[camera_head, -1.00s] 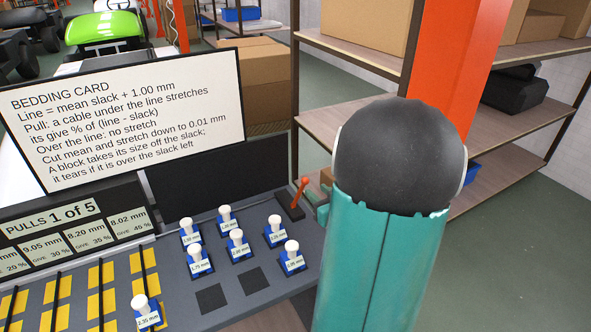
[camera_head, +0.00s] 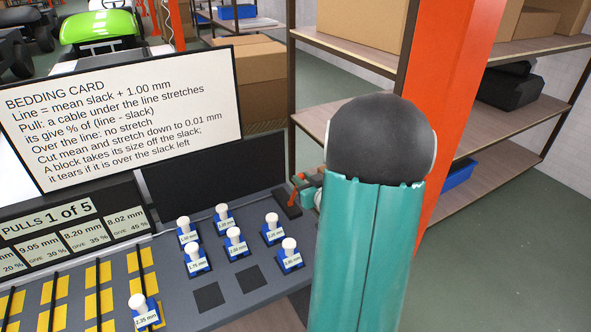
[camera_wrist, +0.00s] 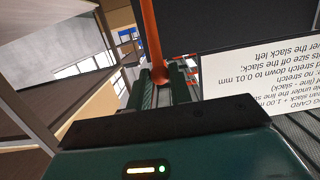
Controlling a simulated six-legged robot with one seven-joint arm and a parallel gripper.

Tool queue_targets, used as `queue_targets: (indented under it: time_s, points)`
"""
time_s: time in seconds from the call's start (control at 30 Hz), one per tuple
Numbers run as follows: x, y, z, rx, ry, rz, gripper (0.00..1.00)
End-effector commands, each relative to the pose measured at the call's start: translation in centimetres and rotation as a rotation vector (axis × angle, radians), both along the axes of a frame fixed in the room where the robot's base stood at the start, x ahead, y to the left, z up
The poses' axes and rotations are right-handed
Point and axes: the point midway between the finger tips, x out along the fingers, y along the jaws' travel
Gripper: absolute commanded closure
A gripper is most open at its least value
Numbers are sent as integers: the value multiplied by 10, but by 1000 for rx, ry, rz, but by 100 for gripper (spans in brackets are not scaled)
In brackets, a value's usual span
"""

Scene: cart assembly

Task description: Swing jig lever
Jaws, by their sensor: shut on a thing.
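The orange jig lever (camera_head: 296,191) stands on a dark base (camera_head: 287,203) at the back right corner of the grey jig bench. My gripper (camera_head: 304,189) is at the lever, mostly hidden behind my teal arm in the head view. In the wrist view my gripper (camera_wrist: 160,84) is shut on the orange lever (camera_wrist: 151,40), whose round end sits between the two fingers. The display (camera_head: 65,220) reads "PULLS 1 of 5". The bedding card (camera_head: 125,120) stands behind the bench.
Several blue blocks with white knobs (camera_head: 235,240) stand on the bench left of the lever. One labelled 2.35 mm (camera_head: 143,312) stands by the yellow strips (camera_head: 110,285). Two dark square spots (camera_head: 207,297) are empty. A shelf (camera_head: 460,160) with an orange post is close behind my arm.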

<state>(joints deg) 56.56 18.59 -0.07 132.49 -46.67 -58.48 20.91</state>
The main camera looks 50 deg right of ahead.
Motion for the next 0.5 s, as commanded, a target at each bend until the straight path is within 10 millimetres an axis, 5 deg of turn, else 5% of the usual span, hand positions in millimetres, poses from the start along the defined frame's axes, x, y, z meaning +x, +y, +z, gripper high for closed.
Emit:
queue_targets:
  time_s: [0.5]
  points:
    - [31, -10, 10, 0, -1, 0, 92]
